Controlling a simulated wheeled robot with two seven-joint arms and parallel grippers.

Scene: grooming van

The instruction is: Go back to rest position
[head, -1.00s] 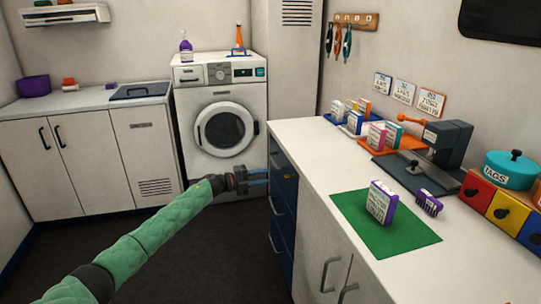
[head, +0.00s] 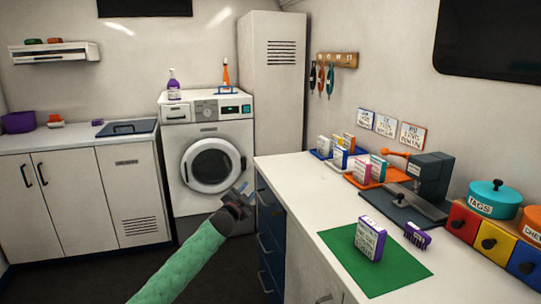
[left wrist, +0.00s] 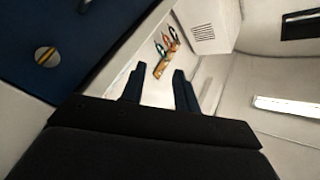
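My left gripper (head: 243,194) is at the end of the green-sleeved arm, in front of the washing machine (head: 207,150) and beside the blue drawers (head: 268,240) of the right counter. In the left wrist view its two dark fingers (left wrist: 158,88) stand apart with nothing between them. It is open and empty. My right gripper shows in neither view.
The right counter (head: 300,175) holds a green mat (head: 345,262) with a purple-and-white box (head: 370,238), a purple brush (head: 417,235), a dark press (head: 430,178) and several small boxes. A white cabinet (head: 145,195) stands at left. Dark floor (head: 90,280) is free in front of it.

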